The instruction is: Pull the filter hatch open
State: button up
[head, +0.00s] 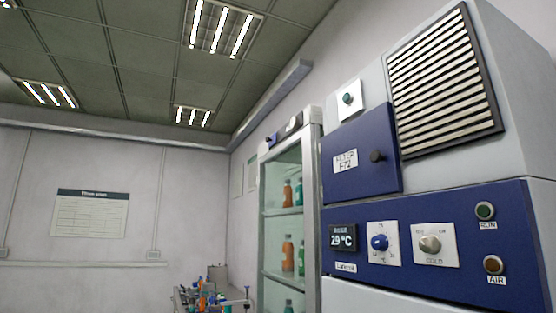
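The filter hatch (362,178) is a dark blue square panel on the front of the grey machine at the right. It carries a white label reading "FILTER" with a second line beneath. A round dark knob (377,156) sticks out near its right edge. The hatch looks closed or nearly so; I cannot tell whether a slight gap shows at its edges. My gripper is not in view, and nothing touches the knob.
A louvred vent (445,85) is right of the hatch. Below is a blue control panel (520,240) with a display, dials and buttons. A glass-fronted cabinet (312,210) with bottles stands left. A cluttered bench (213,300) is farther back. The space before the hatch looks clear.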

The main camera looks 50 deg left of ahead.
aim_at(360, 159)
jog(key=u, duration=1.35)
